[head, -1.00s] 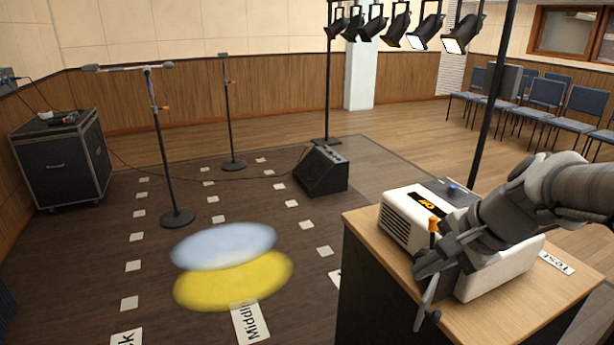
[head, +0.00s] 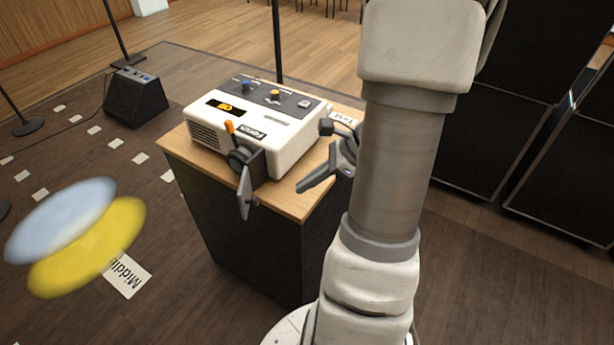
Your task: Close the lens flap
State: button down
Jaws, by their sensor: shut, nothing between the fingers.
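The white projector box (head: 262,128) sits on a wooden-topped stand (head: 296,204) in the head view. A dark round lens housing (head: 240,159) is on its front, with an orange-tipped lever (head: 229,127) above. The grey lens flap (head: 245,192) is a thin plate hanging below and in front of the lens, seen nearly edge-on; it stands away from the lens face. My gripper (head: 303,187) is shut and empty, to the right of the flap and apart from it, beside the box's right side. My arm hides part of the stand's right side.
Blue and yellow light spots (head: 72,237) lie on the floor at left, next to a "Middle" label (head: 127,275). A black floor speaker (head: 135,97) stands behind left. Large black cases (head: 510,110) stand at right. Floor left of the stand is open.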

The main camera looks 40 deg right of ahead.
jog(key=w+a+f+b, duration=0.1)
jog(key=w+a+f, duration=0.3)
jog(key=w+a, duration=0.1)
jog(key=shift+a+f+b, duration=0.3)
jog(key=shift+a+f, duration=0.05)
jog(key=shift+a, duration=0.25)
